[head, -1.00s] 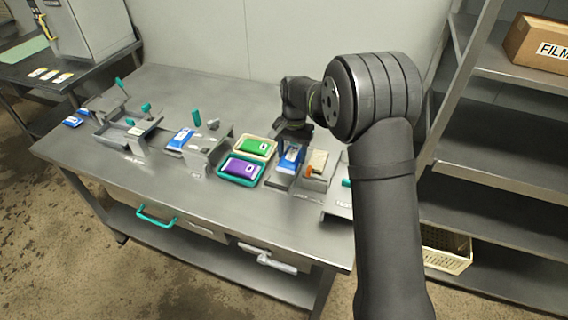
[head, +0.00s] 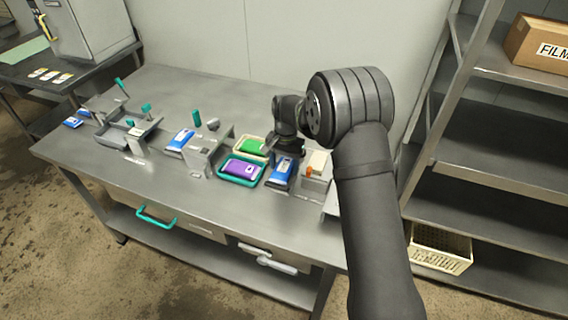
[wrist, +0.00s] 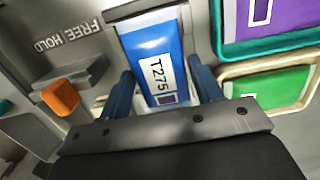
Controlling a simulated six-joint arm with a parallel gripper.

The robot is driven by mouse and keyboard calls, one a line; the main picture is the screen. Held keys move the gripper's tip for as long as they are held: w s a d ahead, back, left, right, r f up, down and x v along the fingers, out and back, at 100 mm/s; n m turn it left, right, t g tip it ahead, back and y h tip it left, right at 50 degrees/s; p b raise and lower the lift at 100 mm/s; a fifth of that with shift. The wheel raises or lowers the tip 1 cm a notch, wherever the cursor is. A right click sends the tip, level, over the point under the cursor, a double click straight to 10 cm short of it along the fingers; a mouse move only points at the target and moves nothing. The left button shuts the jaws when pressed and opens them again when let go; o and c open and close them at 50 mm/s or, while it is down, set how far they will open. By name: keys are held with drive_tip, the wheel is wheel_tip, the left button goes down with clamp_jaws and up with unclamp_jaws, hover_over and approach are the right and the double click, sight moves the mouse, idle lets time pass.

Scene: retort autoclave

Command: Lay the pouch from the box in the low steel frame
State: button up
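A blue pouch (head: 281,172) with a white label is at the right part of the bench, just right of the bins. In the wrist view the pouch (wrist: 152,42) reads T275 and lies between the two fingers. My gripper (wrist: 163,88) has a finger close along each side of it and appears shut on it. My gripper in the head view (head: 286,150) is over the pouch's far end. Grey steel surfaces show around the pouch; whether it touches them I cannot tell. The arm and pouch hide part of this steelwork.
A teal bin (head: 225,178) with a purple pouch and a cream bin (head: 266,148) with a green pouch stand left of the gripper. An orange piece (wrist: 61,97) sits right of the pouch in the head view. Steel fixtures with teal knobs (head: 197,118) stand further left.

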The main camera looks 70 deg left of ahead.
sight(284, 167)
drive_tip(key=shift+o, duration=1.4)
wheel_tip(284, 167, up, 12)
drive_tip(key=shift+w+a+r, duration=0.2)
drive_tip(key=shift+w+a, duration=0.2)
drive_tip(key=shift+f, duration=0.15)
drive_tip(key=f, duration=1.1)
drive_tip(key=shift+s+d+f, duration=0.3)
drive_tip(key=shift+s+d, duration=0.05)
drive_tip(key=shift+s, duration=0.05)
drive_tip(key=shift+r, duration=1.8)
drive_tip(key=shift+f, duration=0.1)
